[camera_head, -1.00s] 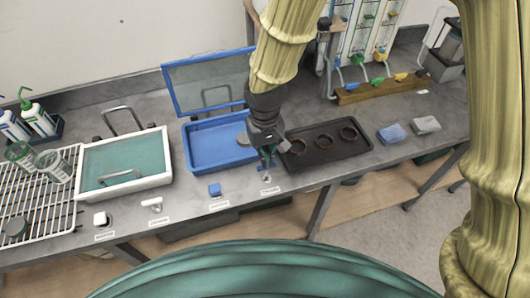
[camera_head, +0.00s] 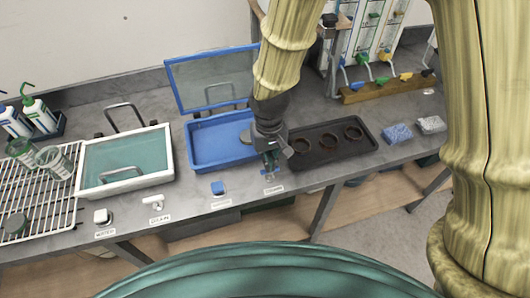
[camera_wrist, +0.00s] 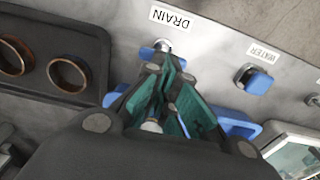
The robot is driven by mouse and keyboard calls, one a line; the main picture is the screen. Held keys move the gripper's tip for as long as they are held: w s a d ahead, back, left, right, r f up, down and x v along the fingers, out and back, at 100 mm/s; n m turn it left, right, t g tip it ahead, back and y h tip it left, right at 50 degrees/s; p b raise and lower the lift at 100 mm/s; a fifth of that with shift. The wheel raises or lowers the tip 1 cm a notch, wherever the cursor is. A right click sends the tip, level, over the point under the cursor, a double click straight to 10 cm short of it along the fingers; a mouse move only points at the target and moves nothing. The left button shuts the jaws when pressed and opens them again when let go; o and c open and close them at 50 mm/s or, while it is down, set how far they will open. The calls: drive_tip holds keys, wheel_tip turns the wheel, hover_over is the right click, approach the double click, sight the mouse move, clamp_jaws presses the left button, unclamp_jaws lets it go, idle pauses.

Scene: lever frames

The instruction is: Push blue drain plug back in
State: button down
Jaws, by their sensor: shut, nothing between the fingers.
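The blue drain plug (camera_wrist: 147,53) sits at the front edge of the counter beside a DRAIN label, with a shiny metal part next to it in the wrist view. In the head view it is mostly hidden behind my fingers. My gripper (camera_wrist: 165,66) has its green fingers closed together and empty, with the tips pointing at the plug and very near it. I cannot tell whether they touch. In the head view my gripper (camera_head: 270,170) is low over the front edge, in front of the blue tray (camera_head: 222,166).
A blue knob (camera_head: 218,188) with a WATER label, also in the wrist view (camera_wrist: 258,83), is left of the drain. A black tray with rings (camera_head: 325,158) stands close on the right. A white-rimmed basin (camera_head: 168,178) and wire rack (camera_head: 40,225) are further left.

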drive_tip(key=shift+s, duration=0.15)
wheel_tip(320, 180, up, 14)
drive_tip(key=p, duration=0.1)
idle(0.9)
